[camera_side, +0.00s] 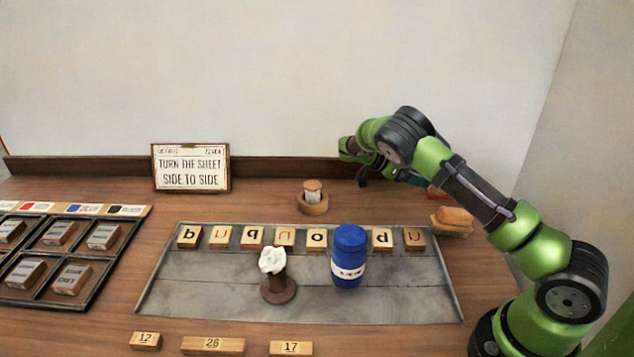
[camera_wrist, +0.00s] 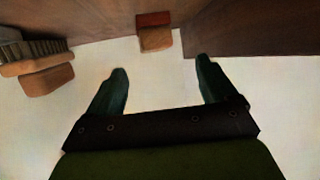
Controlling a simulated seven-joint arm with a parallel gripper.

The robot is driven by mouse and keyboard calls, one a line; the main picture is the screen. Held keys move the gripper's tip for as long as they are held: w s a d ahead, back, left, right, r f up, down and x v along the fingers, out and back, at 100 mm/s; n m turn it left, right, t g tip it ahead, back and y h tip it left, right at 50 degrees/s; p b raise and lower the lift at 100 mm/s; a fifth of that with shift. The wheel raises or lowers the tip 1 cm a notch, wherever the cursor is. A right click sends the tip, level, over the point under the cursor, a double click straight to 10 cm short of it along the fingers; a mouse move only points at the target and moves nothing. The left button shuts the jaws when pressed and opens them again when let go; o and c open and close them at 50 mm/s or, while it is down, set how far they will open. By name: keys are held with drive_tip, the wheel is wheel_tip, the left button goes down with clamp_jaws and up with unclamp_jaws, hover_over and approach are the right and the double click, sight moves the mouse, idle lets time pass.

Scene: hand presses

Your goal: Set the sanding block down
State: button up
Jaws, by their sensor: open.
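A small block with a red part and a tan part, likely the sanding block (camera_wrist: 155,38), lies in the wrist view beyond my fingertips and apart from them. In the side view a small reddish piece (camera_side: 437,192) shows behind my arm, mostly hidden; it looks like the same block. My gripper (camera_wrist: 160,68) is open, with its two dark green fingers spread and nothing between them. In the side view my gripper (camera_side: 388,174) is near the back of the table, partly hidden by my arm.
A brush-like piece with tan wood parts (camera_side: 455,217) sits at the right; it also shows in the wrist view (camera_wrist: 47,78). A grey tray (camera_side: 210,290) holds letter tiles, a blue jar (camera_side: 349,257) and a stand with a white top (camera_side: 272,262). A round wooden piece (camera_side: 313,205) stands behind.

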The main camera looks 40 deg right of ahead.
drive_tip(key=x, duration=0.7)
drive_tip(key=shift+s, duration=0.4)
drive_tip(key=c, duration=1.3)
